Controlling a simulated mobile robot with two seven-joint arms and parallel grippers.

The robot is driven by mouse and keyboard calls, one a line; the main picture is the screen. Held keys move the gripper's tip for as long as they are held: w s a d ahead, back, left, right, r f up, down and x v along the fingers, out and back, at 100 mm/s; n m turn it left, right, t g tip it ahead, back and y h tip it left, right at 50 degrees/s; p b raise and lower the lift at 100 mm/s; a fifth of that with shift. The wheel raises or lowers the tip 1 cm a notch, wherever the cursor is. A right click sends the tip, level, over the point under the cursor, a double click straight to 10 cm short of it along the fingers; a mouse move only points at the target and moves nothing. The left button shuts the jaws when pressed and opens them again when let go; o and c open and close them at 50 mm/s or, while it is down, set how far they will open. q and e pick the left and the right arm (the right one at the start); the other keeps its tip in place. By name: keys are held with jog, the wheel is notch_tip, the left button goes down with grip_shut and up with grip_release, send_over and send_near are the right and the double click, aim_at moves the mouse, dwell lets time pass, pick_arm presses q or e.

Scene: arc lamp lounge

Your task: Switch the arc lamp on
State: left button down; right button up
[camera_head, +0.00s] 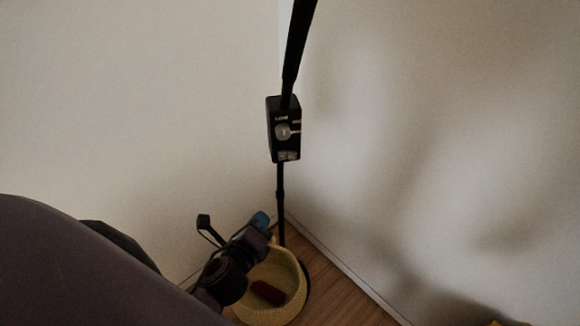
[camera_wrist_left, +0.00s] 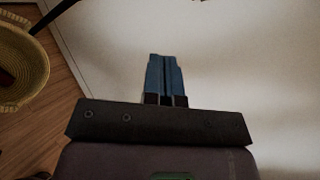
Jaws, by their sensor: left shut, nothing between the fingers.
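The arc lamp is a black pole (camera_head: 297,45) standing in the corner. A black control box (camera_head: 271,140) is mounted on the pole, with a round grey dial (camera_head: 284,132) and small pale markings on its front. A stretch of dark pole (camera_wrist_left: 55,14) crosses that view's upper left. My right gripper is not in view.
A yellow woven basket (camera_head: 299,279) with a dark red object (camera_head: 267,293) stands on the wooden floor (camera_head: 345,300) by the pole's foot. Pale walls (camera_head: 450,130) meet behind the lamp. The space around the control box looks clear.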

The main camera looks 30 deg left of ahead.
pick_arm(q)
jog(key=r+m+t, duration=0.1)
jog(key=m, duration=0.2)
jog(key=w+d+r+m+b, duration=0.1)
jog(key=r+m, duration=0.1)
jog(key=m, duration=0.2)
jog(key=w+r+m+t, duration=0.1)
jog(key=m, duration=0.2)
jog(key=shift+w+d+r+m+t+y, duration=0.15)
jog(key=shift+d+m+t+y, duration=0.15)
jog(key=shift+m, duration=0.1)
jog(key=shift+w, duration=0.1)
jog(key=w+a, duration=0.1)
jog(key=w, duration=0.8)
jog(key=w+a+p, duration=0.1)
jog(key=w, duration=0.3)
jog(key=shift+w+a, duration=0.3)
jog(key=shift+w+n+y, duration=0.2)
jog(key=shift+n+y, duration=0.1)
jog(key=shift+y, duration=0.1)
jog(key=shift+s, duration=0.1)
send_near(292, 157)
jog(key=b+v, duration=0.1)
jog(key=v, duration=0.1)
jog(key=shift+s+d+r, duration=0.2)
jog(key=shift+s+d, duration=0.1)
jog(key=shift+s, duration=0.05)
